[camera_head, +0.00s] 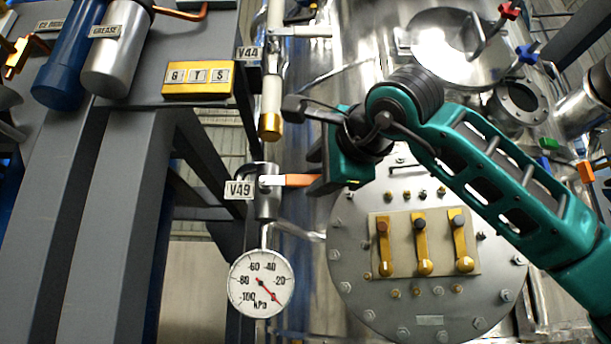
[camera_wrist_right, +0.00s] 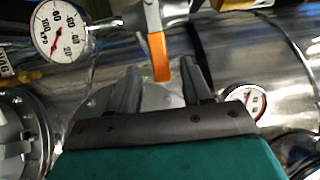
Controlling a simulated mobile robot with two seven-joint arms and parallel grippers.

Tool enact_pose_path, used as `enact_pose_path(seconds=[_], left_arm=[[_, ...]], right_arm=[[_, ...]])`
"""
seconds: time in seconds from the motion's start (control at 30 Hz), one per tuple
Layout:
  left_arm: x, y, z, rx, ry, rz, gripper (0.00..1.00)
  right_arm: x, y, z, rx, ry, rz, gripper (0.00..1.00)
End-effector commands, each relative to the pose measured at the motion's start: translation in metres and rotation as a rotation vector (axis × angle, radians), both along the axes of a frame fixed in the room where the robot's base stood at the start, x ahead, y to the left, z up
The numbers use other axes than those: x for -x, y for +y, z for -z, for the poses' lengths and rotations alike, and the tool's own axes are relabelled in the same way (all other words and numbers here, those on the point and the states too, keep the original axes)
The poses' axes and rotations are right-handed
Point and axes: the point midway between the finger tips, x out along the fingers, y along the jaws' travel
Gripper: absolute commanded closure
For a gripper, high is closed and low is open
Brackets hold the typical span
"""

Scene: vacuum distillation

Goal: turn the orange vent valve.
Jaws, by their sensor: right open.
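The orange vent valve handle (camera_head: 298,180) sticks out to the right, roughly level, from a metal valve body (camera_head: 268,200) beside a tag reading V49 (camera_head: 239,190). In the right wrist view the orange handle (camera_wrist_right: 158,50) hangs down with its end between my fingertips. My right gripper (camera_head: 322,180) is at the handle's free end, and its fingers are hard to make out in the head view. In the wrist view the right gripper (camera_wrist_right: 160,70) is open, with a finger on each side of the handle and visible gaps. My left gripper is not in view.
A kPa gauge (camera_head: 261,283) hangs just below the valve. A round bolted flange (camera_head: 350,260) with yellow levers lies lower right. A grey frame with bottles (camera_head: 120,50) fills the left.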

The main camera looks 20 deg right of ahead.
Motion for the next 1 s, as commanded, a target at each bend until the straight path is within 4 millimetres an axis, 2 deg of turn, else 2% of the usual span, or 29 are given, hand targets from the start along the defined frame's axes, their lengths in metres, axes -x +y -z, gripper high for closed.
enact_pose_path(seconds=[0.1,0.3,0.67,1.0], left_arm=[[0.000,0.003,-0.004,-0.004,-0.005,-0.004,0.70],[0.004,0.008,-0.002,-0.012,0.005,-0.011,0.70],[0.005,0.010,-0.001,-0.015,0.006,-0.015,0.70],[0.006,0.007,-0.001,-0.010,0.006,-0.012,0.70]], right_arm=[[-0.023,0.003,-0.001,-0.001,0.003,-0.001,0.51],[-0.045,0.005,-0.001,-0.001,0.002,-0.002,0.51],[-0.050,0.006,0.000,0.000,0.000,-0.002,0.51],[-0.050,0.006,0.000,-0.001,0.001,-0.002,0.82]])
